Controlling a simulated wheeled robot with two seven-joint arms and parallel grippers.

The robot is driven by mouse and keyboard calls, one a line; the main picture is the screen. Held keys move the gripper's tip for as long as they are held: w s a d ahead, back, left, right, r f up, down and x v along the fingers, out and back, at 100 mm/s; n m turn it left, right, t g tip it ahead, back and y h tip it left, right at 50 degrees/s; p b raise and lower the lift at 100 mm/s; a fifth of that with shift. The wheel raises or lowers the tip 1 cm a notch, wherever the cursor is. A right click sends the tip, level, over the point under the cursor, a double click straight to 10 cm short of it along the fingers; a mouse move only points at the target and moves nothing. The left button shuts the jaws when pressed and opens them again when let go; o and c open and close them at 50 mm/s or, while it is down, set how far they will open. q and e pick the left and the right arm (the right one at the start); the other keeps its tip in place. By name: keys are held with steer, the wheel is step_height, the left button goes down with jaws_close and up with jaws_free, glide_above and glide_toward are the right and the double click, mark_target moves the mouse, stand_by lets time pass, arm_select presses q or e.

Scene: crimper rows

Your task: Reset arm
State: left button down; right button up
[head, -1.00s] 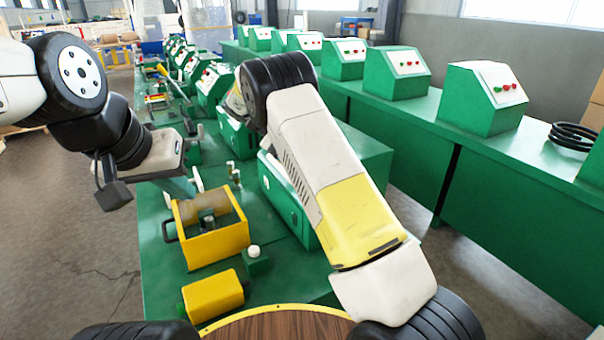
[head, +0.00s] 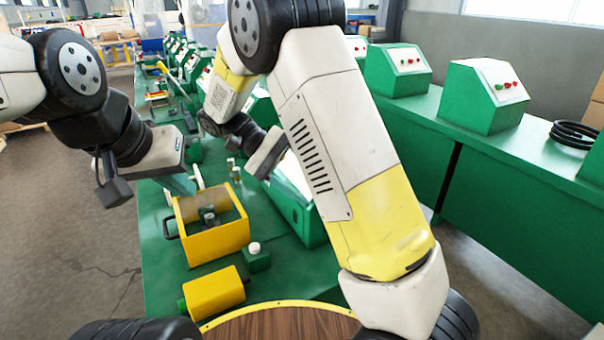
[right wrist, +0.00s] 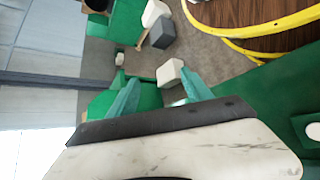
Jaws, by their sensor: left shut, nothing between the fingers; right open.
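My left gripper (head: 186,184) hangs at the left of the head view, with teal fingers close together and nothing held. It is above the green bench, just behind the yellow box-shaped machine. My right arm crosses the middle of the head view, its elbow at the top edge. Its grey hand is over the bench near the green sloped cabinets, and its fingers are hard to make out there. In the right wrist view my right gripper (right wrist: 160,82) is open, its two teal fingers apart with nothing between them.
The yellow machine (head: 218,247) with a roller and a yellow block (head: 214,293) stand on the green bench (head: 156,275). A small green box with a white button (head: 256,257) is beside them. Green control boxes (head: 484,97) line the right bench. Grey floor is open at left.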

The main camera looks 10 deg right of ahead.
steer(key=s+d+r+t+y, duration=0.6)
steer(key=s+t+y, duration=0.3)
steer(key=t+y, duration=0.3)
steer(key=shift+d+r+t+y, duration=0.25)
steer(key=shift+r+t+y, duration=0.2)
steer(key=shift+r, duration=0.2)
steer(key=shift+s, duration=0.1)
stand_by(0.8)
